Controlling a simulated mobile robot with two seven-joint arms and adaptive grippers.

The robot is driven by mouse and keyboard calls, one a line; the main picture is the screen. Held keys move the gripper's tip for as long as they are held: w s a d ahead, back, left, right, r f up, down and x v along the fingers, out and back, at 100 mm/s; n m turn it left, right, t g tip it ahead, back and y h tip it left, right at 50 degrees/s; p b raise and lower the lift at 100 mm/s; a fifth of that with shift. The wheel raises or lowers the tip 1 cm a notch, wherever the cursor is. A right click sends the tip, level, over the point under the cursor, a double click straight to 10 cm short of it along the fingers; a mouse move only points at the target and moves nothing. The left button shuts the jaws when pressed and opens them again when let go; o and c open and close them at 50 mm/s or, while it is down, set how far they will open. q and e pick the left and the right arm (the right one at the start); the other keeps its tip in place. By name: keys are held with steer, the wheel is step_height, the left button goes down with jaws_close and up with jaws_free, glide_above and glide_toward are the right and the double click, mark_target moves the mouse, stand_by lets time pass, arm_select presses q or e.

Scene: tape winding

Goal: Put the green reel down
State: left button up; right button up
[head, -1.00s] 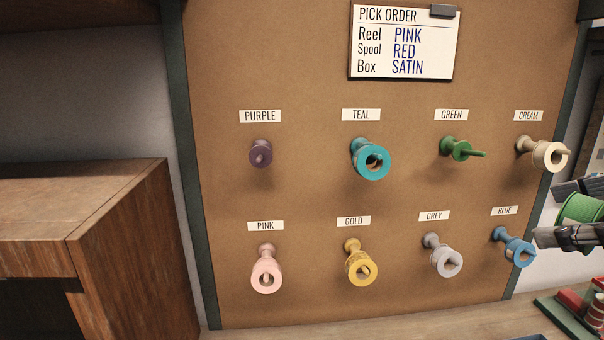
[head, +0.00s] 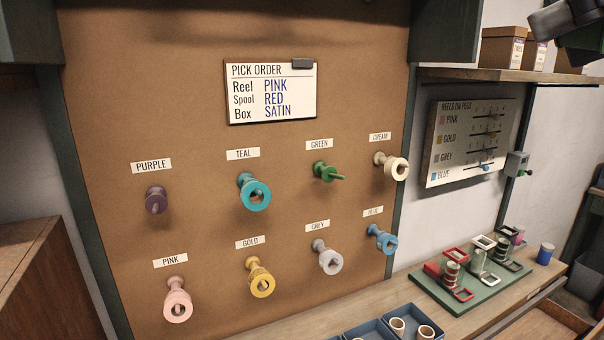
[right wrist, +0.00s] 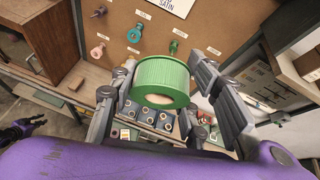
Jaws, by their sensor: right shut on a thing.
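The green reel (right wrist: 158,75) is between the fingers of my right gripper (right wrist: 166,84) in the right wrist view, held in the air. The right gripper is shut on it. The reel does not show in the head view. The green peg (head: 328,172), under the GREEN label (head: 319,145) on the brown pegboard (head: 215,200), is bare. My left gripper (right wrist: 28,126) is at the left edge of the right wrist view, too small and dark to tell open from shut.
Teal (head: 254,192), cream (head: 396,168), pink (head: 177,303), gold (head: 261,280), grey (head: 329,260) and blue (head: 384,241) reels hang on pegs. The purple peg (head: 156,200) is bare. Blue trays (head: 372,329) and a green stand (head: 470,288) occupy the bench. A shelf (head: 500,75) juts out at right.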

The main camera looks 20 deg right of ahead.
steer(key=w+d+f+n+g+y, duration=0.1)
steer(key=w+d+f+n+y, duration=0.15)
steer(key=w+f, duration=0.55)
steer(key=w+d+f+n+g+y, duration=0.1)
steer(key=w+d+f+n+y, duration=0.15)
steer(key=w+f, duration=0.65)
steer(key=w+a+f+n+g+y, duration=0.1)
steer(key=a+f, duration=0.3)
steer(key=f, duration=0.4)
steer(key=w+a+f+n+g+y, duration=0.1)
steer(key=w+a+f, duration=0.3)
steer(key=f, duration=0.5)
steer(key=w+a+f+n+y, duration=0.1)
steer(key=a+f, duration=0.3)
steer(key=f, duration=0.5)
steer(key=shift+w+a+f+g, duration=0.25)
steer(key=shift+w+g, duration=0.15)
steer(key=shift+w, duration=0.35)
steer(key=shift+n+g, duration=0.3)
steer(key=shift+n, duration=0.1)
steer(key=a+f, duration=0.1)
steer(key=s+a+f, duration=0.1)
steer(key=a, duration=0.1)
steer(key=s+a+f, duration=0.1)
steer(key=a+f, duration=0.1)
steer(key=shift+a+f, duration=0.1)
steer(key=shift+a, duration=0.05)
steer(key=shift+s+f, duration=0.1)
steer(key=shift+f, duration=0.2)
steer(key=shift+a, duration=0.15)
